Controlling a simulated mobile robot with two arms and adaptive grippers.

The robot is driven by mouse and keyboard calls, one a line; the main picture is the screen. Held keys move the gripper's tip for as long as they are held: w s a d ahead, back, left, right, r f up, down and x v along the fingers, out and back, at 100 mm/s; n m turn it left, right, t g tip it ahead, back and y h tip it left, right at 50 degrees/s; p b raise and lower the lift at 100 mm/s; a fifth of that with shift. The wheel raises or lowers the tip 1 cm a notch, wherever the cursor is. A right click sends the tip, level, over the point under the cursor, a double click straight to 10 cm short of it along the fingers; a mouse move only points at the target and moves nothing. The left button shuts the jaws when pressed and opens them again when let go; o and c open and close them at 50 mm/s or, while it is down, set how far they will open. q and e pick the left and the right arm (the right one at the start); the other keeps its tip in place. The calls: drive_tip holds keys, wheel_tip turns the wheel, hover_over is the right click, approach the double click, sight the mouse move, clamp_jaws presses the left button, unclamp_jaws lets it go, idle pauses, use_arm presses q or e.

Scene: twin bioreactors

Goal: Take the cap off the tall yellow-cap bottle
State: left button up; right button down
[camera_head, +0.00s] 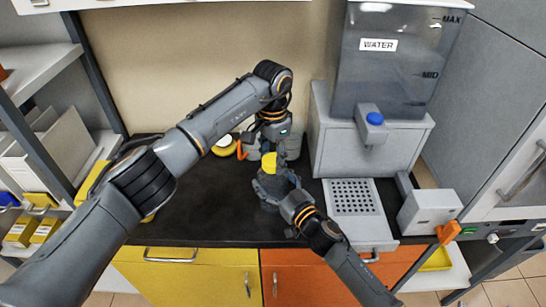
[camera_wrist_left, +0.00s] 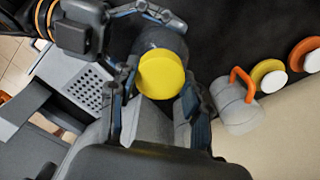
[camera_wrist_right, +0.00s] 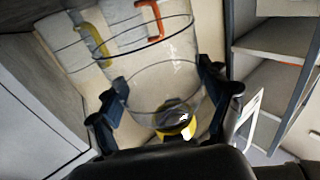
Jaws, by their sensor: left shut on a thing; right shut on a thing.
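The tall bottle stands on the dark bench below my left arm. Its round yellow cap (camera_head: 269,163) shows in the head view and fills the middle of the left wrist view (camera_wrist_left: 162,75). My left gripper (camera_wrist_left: 158,100) is shut on the cap, one finger at each side. My right gripper (camera_head: 277,188) is shut around the bottle body below the cap. In the right wrist view, the clear bottle wall (camera_wrist_right: 165,85) lies between its two fingers. I cannot tell whether the cap is still seated on the neck, as the join is hidden.
A water tank (camera_head: 395,65) on a grey dispenser stands at right, with a perforated tray (camera_head: 353,197) in front. A grey canister with an orange handle (camera_wrist_left: 236,105) and round yellow and orange items with white centres are behind. A shelf unit is at left. Bare bench lies front left.

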use_arm(q)
drive_tip(key=o, duration=1.3)
drive_tip(key=shift+c, duration=0.2)
